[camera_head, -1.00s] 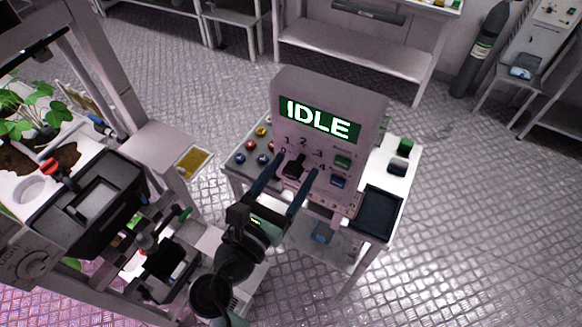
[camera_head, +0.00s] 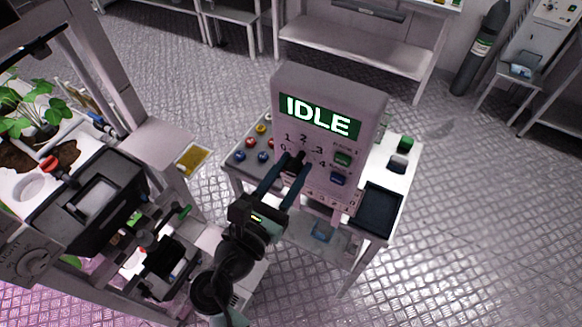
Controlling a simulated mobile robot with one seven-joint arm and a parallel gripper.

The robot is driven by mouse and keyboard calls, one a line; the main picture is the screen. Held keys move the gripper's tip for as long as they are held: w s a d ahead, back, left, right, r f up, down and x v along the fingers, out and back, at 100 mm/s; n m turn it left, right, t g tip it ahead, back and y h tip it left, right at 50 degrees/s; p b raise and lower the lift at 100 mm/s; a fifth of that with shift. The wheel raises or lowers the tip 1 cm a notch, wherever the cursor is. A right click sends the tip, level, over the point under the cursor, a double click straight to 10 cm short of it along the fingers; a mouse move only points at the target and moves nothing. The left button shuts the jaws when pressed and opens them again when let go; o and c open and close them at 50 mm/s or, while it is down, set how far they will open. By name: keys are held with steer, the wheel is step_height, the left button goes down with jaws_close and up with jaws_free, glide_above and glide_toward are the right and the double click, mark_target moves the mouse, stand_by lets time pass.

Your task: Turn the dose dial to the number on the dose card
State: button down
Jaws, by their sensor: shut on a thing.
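A grey upright panel (camera_head: 360,88) stands on a small white table and shows IDLE on its green screen (camera_head: 318,115). Below the screen is the black dose dial (camera_head: 299,157), ringed by the numbers 0 to 4. My gripper (camera_head: 294,164) reaches up from below with its two fingers close together, shut on the dial. The fingers hide part of the dial, so I cannot tell which number it points to. I cannot pick out the dose card for sure.
The white table (camera_head: 398,183) holds a dark tray (camera_head: 378,211) at the right and several red, blue and yellow knobs at the left. A plant rack with a black bin (camera_head: 60,215) stands at the left. A yellow pad (camera_head: 193,159) lies between. Floor is clear at the right.

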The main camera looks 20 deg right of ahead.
steer(key=shift+m, duration=0.3)
steer(key=m+b, duration=0.2)
steer(key=m, duration=0.2)
steer(key=shift+f+m+b, duration=0.15)
steer(key=shift+m+b, duration=0.15)
steer(key=shift+m, duration=0.1)
steer(key=m+b, duration=0.3)
steer(key=m, duration=0.1)
steer(key=m+b, duration=0.4)
steer(key=m, duration=0.2)
steer(key=shift+m+b, duration=1.9)
steer(key=shift+m, duration=0.2)
steer(key=c, duration=0.5)
jaws_free()
